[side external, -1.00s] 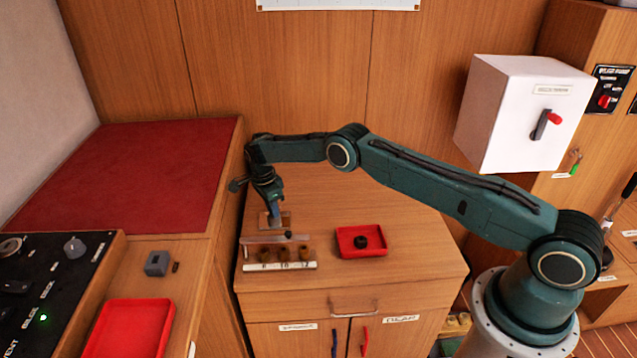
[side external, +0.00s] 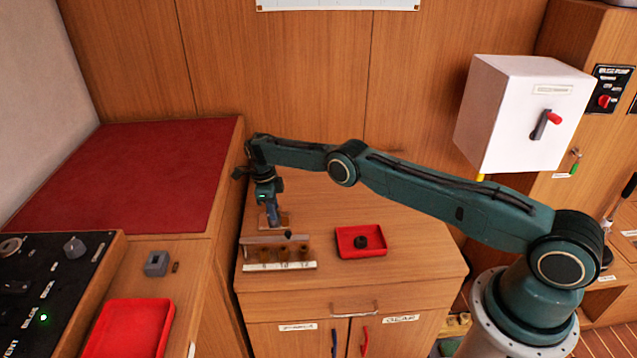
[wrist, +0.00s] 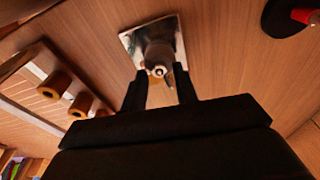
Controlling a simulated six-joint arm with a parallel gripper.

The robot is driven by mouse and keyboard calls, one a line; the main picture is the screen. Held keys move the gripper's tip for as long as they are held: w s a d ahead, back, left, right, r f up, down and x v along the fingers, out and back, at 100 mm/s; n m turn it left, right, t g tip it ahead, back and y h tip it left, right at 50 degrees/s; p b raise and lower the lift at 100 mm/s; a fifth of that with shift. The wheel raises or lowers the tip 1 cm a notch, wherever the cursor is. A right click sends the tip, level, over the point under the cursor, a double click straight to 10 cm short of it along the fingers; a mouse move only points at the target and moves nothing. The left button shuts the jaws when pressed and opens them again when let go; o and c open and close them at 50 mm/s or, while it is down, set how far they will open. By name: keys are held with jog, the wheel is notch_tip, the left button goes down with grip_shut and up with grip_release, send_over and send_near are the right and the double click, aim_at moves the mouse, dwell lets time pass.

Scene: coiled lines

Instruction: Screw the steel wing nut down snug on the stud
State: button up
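A bright square steel plate (wrist: 130,41) lies on the wooden bench top. On it, in the wrist view, a grey rounded piece with a small shiny round end (wrist: 158,71) stands between my fingers. I take this to be the stud with the wing nut, but its wings are not clear. My gripper (wrist: 162,85) is directly over it, one finger on each side. Whether the fingers touch it cannot be made out. In the side view my gripper (side external: 273,222) points down at the plate (side external: 288,220), and its fingertips hide the stud and nut.
A rack (side external: 254,267) with several brown cylindrical pieces stands just in front of my gripper; it also shows in the wrist view (wrist: 30,70). A red tray (side external: 346,251) holding a black round piece (side external: 361,242) lies to the right. The bench behind the tray is clear.

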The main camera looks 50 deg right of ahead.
jog(key=o, duration=0.6)
jog(key=shift+w+a+r, duration=0.2)
jog(key=shift+w+a, duration=0.05)
jog(key=shift+w, duration=0.05)
jog(key=shift+r, duration=0.1)
jog(key=shift+w+r, duration=0.1)
jog(key=shift+r, duration=1.45)
jog(key=shift+s+d+r, duration=0.15)
jog(key=shift+s+r, duration=0.05)
jog(key=shift+r, duration=0.55)
